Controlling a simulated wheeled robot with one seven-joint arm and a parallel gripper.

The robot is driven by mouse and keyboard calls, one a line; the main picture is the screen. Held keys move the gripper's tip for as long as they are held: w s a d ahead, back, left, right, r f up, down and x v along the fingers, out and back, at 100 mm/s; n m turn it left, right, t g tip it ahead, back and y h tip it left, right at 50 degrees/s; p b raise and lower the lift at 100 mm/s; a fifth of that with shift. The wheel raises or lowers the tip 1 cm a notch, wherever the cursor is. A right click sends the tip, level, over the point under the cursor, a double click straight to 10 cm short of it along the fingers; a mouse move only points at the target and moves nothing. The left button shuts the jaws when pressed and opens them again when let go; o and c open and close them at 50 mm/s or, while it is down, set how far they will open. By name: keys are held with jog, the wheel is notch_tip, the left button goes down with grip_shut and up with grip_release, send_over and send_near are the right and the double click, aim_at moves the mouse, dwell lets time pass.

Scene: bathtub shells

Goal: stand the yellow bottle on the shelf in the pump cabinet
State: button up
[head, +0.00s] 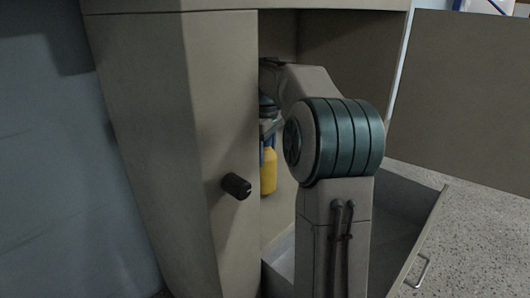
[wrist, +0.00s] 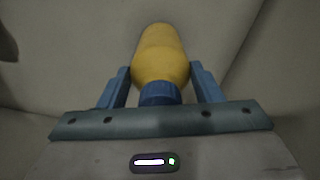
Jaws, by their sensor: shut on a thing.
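The yellow bottle (head: 268,171) is inside the cabinet (head: 215,120) in the head view, partly hidden behind the cabinet's left door. In the wrist view the bottle (wrist: 160,55) lies between the two blue fingers of my gripper (wrist: 160,78), its blue cap (wrist: 160,93) toward the palm. My gripper is shut on it. In the head view the bottle hangs upright below my gripper (head: 269,138), which is mostly hidden by the door and my arm. I cannot tell whether the bottle's base touches the shelf.
The left door has a dark knob (head: 236,187). The right door (head: 470,100) stands wide open. A drawer (head: 432,236) with a metal handle is pulled out low on the right. My arm fills much of the opening. Speckled floor shows at the right.

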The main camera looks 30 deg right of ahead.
jog(key=shift+f, duration=0.55)
jog(key=o, duration=1.6)
notch_tip(320, 180, up, 9)
jog(key=p, duration=0.4)
jog(key=shift+f, duration=0.15)
